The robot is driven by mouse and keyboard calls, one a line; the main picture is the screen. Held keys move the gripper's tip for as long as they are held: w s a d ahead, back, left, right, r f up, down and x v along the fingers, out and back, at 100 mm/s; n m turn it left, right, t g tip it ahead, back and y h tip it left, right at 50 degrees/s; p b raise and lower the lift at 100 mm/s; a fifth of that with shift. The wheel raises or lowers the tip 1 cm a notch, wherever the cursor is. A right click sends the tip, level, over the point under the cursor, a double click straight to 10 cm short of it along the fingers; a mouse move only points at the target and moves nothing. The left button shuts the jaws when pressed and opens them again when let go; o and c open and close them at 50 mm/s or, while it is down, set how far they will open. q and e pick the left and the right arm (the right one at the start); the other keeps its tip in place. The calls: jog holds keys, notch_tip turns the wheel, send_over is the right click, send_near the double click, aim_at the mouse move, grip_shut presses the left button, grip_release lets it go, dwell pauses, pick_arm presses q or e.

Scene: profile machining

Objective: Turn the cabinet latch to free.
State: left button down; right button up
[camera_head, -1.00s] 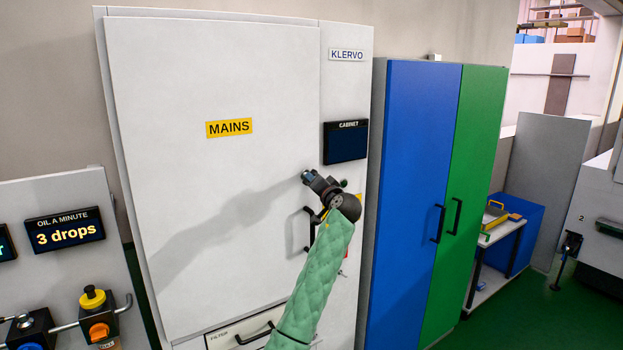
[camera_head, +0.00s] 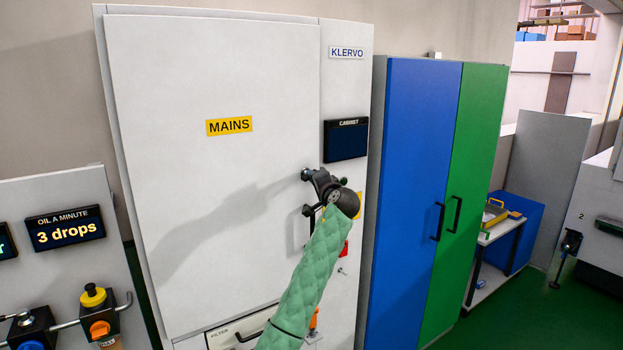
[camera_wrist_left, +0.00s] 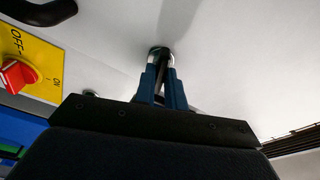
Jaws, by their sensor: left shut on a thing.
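The cabinet latch (camera_wrist_left: 161,54) shows in the left wrist view as a dark lever with a shiny round end against the pale cabinet face. My left gripper (camera_wrist_left: 163,82) is shut on this lever, its two blue fingers close on either side. In the head view my left gripper (camera_head: 314,178) is at the right edge of the large cabinet door (camera_head: 200,200), below the dark CABINET display (camera_head: 346,141). My own wrist hides most of the latch there, so its angle is hard to read. My right gripper is not in view.
A red switch (camera_wrist_left: 18,77) on a yellow ON/OFF plate (camera_wrist_left: 40,60) is beside the gripper. A black door handle (camera_wrist_left: 38,11) is close by. Blue (camera_head: 415,170) and green (camera_head: 474,190) cabinet doors stand to the right. A FILTER drawer (camera_head: 225,336) is below.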

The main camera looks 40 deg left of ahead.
pick_arm(q)
jog(key=m, duration=0.4)
jog(key=shift+h, duration=0.3)
jog(key=c, duration=1.3)
grip_release()
jog(key=shift+d, duration=0.1)
jog(key=shift+w+d+v, duration=0.1)
jog(key=shift+w+v, duration=0.05)
jog(key=shift+v, duration=1)
jog(key=shift+w+d+v, duration=0.1)
jog(key=shift+w+v, duration=0.05)
jog(key=shift+v, duration=0.95)
jog(key=shift+w+d+v, duration=0.1)
jog(key=shift+w+v, duration=0.05)
jog(key=shift+v, duration=1)
jog(key=shift+r, duration=0.1)
